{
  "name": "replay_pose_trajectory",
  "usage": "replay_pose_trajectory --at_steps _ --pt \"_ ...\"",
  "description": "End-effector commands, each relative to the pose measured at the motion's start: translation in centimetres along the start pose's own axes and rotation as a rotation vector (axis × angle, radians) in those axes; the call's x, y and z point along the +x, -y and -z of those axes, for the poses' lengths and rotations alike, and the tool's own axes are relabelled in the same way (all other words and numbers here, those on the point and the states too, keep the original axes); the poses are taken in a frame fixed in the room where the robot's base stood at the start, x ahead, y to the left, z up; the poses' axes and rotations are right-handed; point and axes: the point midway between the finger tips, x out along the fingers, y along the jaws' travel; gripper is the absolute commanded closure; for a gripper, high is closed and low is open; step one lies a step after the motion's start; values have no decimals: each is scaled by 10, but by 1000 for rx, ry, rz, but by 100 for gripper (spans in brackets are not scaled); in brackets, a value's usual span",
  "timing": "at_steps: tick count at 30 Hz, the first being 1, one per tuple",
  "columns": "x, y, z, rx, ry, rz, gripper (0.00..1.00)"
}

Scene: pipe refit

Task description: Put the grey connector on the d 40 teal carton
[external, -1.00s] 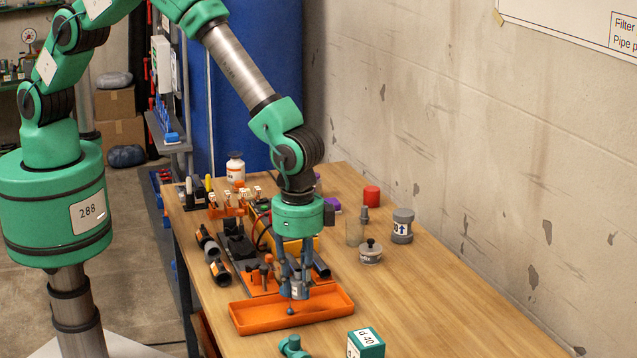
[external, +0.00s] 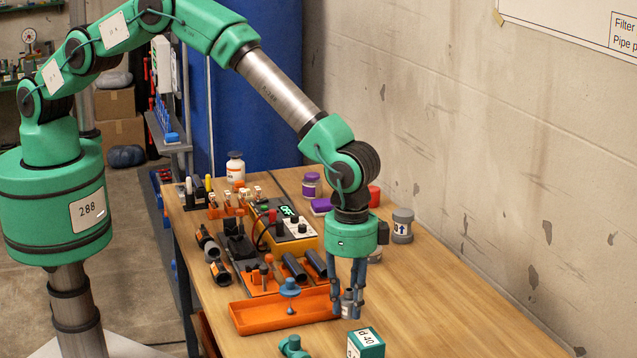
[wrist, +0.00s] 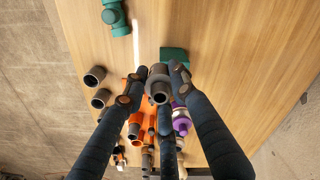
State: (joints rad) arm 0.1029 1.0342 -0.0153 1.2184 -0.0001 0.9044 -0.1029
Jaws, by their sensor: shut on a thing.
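The grey connector (external: 347,304) is a short grey tube held upright between the fingertips of my gripper (external: 348,292). The gripper is shut on it, above the table just right of the orange tray. In the wrist view the connector (wrist: 160,92) shows its open end between the fingers (wrist: 160,76). The d 40 teal carton (external: 366,345) stands at the bottom of the external view, below and slightly right of the connector, with a white label on top. In the wrist view the carton (wrist: 174,54) lies just beyond the fingertips, apart from the connector.
The orange tray (external: 258,318) is left of my gripper, with a blue knobbed piece (external: 290,287) above its surface. A green pipe fitting (external: 293,346) lies left of the carton. A grey jar (external: 402,226) stands behind, to the right. The table right of the carton is clear.

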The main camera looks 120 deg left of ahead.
Motion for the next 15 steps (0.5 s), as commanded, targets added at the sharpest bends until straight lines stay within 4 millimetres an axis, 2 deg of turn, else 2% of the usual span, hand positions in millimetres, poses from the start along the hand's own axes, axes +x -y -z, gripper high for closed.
replay_pose_trajectory --at_steps 6,15 --pt "3 -2 24 0 -1 0 100" --pt "3 -4 36 0 0 0 100"
